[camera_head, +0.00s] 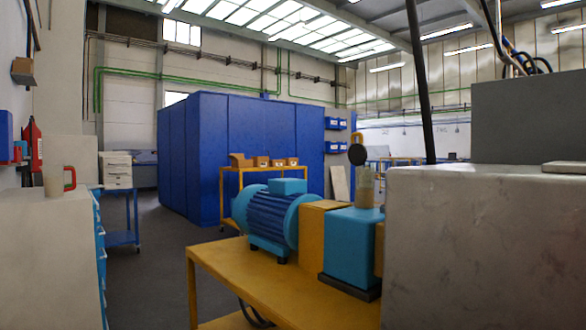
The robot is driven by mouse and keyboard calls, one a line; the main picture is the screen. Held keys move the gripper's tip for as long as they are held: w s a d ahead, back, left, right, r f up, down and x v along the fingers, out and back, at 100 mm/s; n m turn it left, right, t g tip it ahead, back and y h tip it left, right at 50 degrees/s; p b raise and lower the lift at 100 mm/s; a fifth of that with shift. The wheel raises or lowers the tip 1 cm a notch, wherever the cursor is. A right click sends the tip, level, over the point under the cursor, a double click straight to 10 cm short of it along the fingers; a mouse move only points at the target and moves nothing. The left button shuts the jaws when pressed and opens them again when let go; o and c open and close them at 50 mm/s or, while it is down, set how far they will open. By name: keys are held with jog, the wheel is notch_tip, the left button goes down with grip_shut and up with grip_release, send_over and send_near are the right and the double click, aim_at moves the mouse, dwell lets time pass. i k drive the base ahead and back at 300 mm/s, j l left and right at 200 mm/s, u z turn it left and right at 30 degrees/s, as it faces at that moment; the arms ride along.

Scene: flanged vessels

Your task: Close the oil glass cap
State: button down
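The oil glass (365,188) is a small clear cup-like vessel on top of the blue block (352,240) of the pump unit, right of centre. Its dark round cap (358,155) stands up above the glass, tilted open, with a small yellow piece at its top. The mouth of the glass looks uncovered. The hinge is too small to make out. My gripper is not in view, so its state and its distance from the cap do not show.
A blue motor (272,215) and the pump unit stand on a yellow bench (270,285). A large grey block (480,250) fills the right foreground, close to the glass. A white cabinet (60,260) stands at left. Dark floor (155,270) lies open between them.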

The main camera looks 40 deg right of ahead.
aim_at(357, 152)
jog(key=i, duration=1.05)
jog(key=i+j+z, duration=0.1)
jog(key=i, duration=0.95)
jog(key=z, duration=0.45)
jog(key=i+z, duration=0.1)
jog(key=z, duration=0.4)
jog(key=j+z, duration=0.1)
jog(key=z, duration=0.85)
jog(key=j+z, duration=0.1)
jog(key=z, duration=0.35)
